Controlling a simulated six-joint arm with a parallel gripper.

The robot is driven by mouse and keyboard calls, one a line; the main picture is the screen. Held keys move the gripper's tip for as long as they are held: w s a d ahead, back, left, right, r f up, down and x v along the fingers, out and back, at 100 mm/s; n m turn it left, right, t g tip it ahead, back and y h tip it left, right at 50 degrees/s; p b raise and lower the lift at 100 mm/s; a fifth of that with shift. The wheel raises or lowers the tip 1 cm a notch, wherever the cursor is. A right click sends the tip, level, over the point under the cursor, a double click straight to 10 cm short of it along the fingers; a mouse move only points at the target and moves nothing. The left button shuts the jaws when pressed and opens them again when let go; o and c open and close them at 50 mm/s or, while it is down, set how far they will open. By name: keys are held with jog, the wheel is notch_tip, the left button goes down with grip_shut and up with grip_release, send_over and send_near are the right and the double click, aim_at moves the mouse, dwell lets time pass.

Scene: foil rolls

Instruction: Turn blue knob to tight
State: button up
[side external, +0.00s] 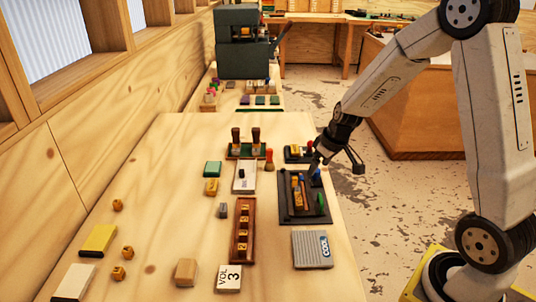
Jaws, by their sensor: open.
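A small blue piece (317,178), which looks like the blue knob, stands at the upper right of a dark panel (288,214) on the right side of the table. My gripper (315,168) reaches in from the right and points down at this piece. Its fingertips are very close to the piece or around it; I cannot tell whether they touch. The jaws are open, though the fingers are small and dark here. The knob's pointer and any tight marking are too small to read.
The dark panel also carries upright orange and yellow pieces (298,188) and a green piece (320,203). A grey COOL block (312,249), a brown tray (235,255) and a VOL 3 block (229,279) lie nearby.

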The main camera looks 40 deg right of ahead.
send_near(315, 174)
jog(key=d+f, duration=0.1)
jog(key=shift+w+d+f+t, duration=0.15)
jog(key=shift+w+f+t, duration=0.05)
jog(key=shift+w+t, duration=0.2)
jog(key=shift+x, duration=3.8)
jog(key=shift+d, duration=0.1)
grip_shut()
